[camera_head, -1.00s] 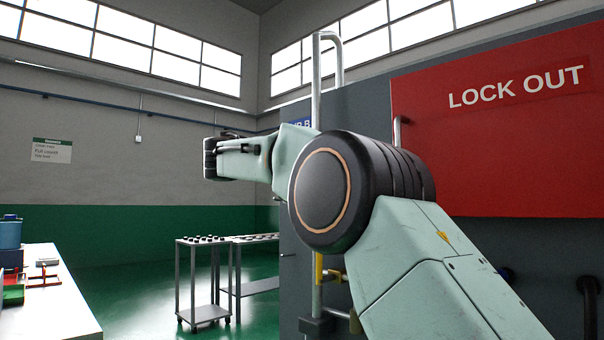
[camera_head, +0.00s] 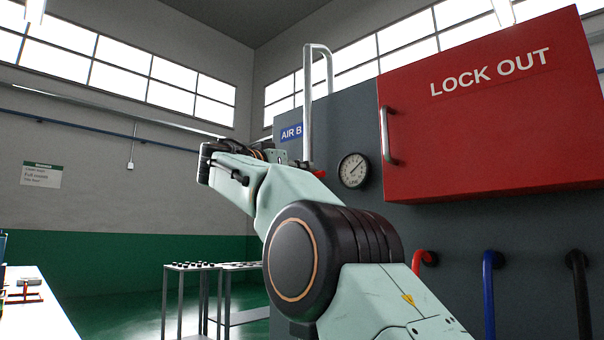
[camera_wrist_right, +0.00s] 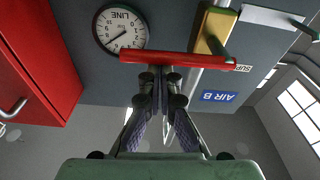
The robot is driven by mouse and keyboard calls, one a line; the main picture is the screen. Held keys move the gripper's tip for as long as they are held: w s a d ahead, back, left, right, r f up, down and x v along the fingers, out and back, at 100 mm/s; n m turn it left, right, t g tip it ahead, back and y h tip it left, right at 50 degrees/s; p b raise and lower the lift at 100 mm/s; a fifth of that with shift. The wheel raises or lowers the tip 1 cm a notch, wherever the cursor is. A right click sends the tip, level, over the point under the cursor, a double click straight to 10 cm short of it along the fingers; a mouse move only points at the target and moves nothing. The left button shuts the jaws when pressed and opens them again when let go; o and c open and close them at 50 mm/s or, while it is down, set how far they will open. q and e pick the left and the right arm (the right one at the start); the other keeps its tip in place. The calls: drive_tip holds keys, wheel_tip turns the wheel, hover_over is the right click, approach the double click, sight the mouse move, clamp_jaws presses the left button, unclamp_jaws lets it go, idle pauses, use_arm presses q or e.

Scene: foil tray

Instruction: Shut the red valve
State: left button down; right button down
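The red valve handle (camera_wrist_right: 190,61) is a long red bar in the right wrist view, lying crosswise in front of a brass-coloured valve body (camera_wrist_right: 214,28). In the head view only a small red end (camera_head: 319,173) shows past my right arm. My right gripper (camera_wrist_right: 162,76) has its fingertips close together, right at the bar. The bar runs across both tips rather than between them; whether they touch it I cannot tell. In the head view the right gripper (camera_head: 272,154) is largely hidden behind my wrist. My left gripper is not in view.
A pressure gauge (camera_head: 353,170) is beside the valve on the grey panel. A red LOCK OUT box (camera_head: 490,120) with a metal handle juts out at right. A vertical pipe (camera_head: 308,105) and blue AIR B label (camera_head: 291,132) are near. Hoses hang lower right.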

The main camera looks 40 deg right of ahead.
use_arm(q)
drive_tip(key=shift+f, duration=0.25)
use_arm(e)
drive_tip(key=shift+f, duration=0.15)
